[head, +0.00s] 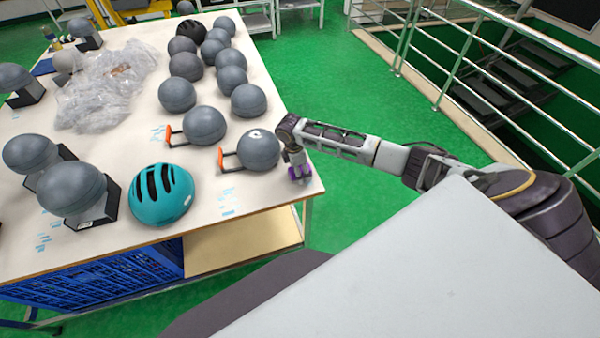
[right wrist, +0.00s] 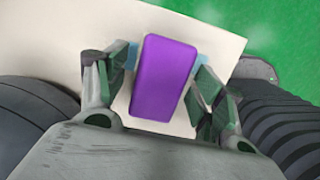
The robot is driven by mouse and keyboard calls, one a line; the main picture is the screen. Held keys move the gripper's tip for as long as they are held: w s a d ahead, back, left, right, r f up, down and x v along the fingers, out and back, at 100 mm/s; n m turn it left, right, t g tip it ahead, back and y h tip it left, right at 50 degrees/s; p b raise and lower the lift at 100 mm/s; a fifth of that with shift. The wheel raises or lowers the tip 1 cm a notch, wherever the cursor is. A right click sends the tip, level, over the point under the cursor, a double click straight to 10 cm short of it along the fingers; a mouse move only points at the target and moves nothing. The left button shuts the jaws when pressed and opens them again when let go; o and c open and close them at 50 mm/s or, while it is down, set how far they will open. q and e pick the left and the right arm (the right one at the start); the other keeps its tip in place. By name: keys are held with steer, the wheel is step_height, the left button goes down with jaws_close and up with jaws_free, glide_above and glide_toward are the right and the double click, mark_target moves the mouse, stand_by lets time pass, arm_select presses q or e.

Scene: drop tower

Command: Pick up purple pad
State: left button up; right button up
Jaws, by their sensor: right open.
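The purple pad (right wrist: 163,78) is a rectangular block near the table's right front corner. In the right wrist view it lies between the two fingers of my right gripper (right wrist: 160,90), which is open around it, with a visible gap on the left side. In the head view the purple pad (head: 299,172) shows small, partly hidden under my right gripper (head: 298,168), which points down at the table edge. I cannot tell whether any finger touches the pad. My left gripper is not in view.
A grey ball-shaped headform (head: 258,150) stands just left of my right gripper. A teal helmet (head: 161,194) and several more grey headforms sit further left on the white table (head: 240,200). Clear plastic wrap (head: 105,90) lies behind. A railing (head: 455,75) stands at the right.

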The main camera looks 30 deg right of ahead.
steer(key=c, duration=1)
steer(key=shift+r+b, duration=0.15)
steer(key=shift+b, duration=0.2)
step_height(320, 180, up, 10)
steer(key=shift+r, duration=0.1)
stand_by(0.4)
steer(key=o, duration=0.4)
steer(key=shift+c, duration=1.4)
